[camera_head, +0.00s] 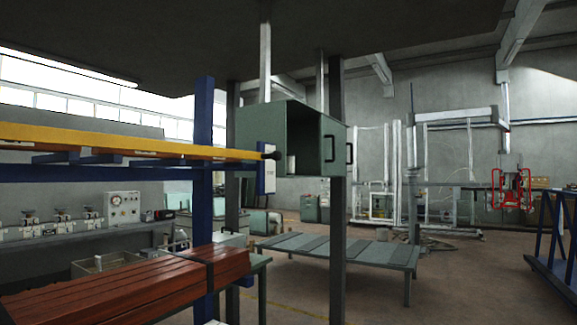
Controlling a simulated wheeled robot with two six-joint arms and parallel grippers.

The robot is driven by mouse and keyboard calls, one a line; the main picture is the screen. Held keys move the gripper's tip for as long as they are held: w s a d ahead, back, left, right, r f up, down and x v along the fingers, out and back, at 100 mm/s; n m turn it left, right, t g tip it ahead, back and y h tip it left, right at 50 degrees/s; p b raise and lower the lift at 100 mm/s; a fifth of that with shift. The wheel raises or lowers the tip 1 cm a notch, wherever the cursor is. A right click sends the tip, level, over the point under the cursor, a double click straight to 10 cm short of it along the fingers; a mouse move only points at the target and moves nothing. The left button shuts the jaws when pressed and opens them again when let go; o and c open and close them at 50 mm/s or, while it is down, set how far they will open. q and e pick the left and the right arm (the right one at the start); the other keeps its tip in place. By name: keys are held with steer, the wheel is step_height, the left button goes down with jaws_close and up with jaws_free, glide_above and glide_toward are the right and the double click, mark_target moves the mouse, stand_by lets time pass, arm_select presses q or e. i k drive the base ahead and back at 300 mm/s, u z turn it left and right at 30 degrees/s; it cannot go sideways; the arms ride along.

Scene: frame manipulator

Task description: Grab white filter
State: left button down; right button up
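A pale, whitish upright object (291,165) shows inside the open green cabinet (290,115), at the left of its opening. It may be the white filter, but it is small and partly hidden by the cabinet's side, so I cannot tell for sure. The cabinet hangs at about eye height near the middle of the view, with black handles on its right side. Neither of my grippers is in view.
A yellow beam (120,142) on a blue post (204,110) runs in from the left toward the cabinet. Reddish-brown beams (130,287) lie stacked at lower left. A low grey slatted table (340,248) stands beyond a dark post (337,230).

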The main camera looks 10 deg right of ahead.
mark_target(290, 157)
steer(key=z, duration=0.05)
steer(key=i, duration=1.1)
steer(key=z, duration=1.45)
steer(key=i, duration=3.1)
steer(key=u, duration=3.3)
steer(key=i, duration=0.25)
steer(key=z, duration=0.05)
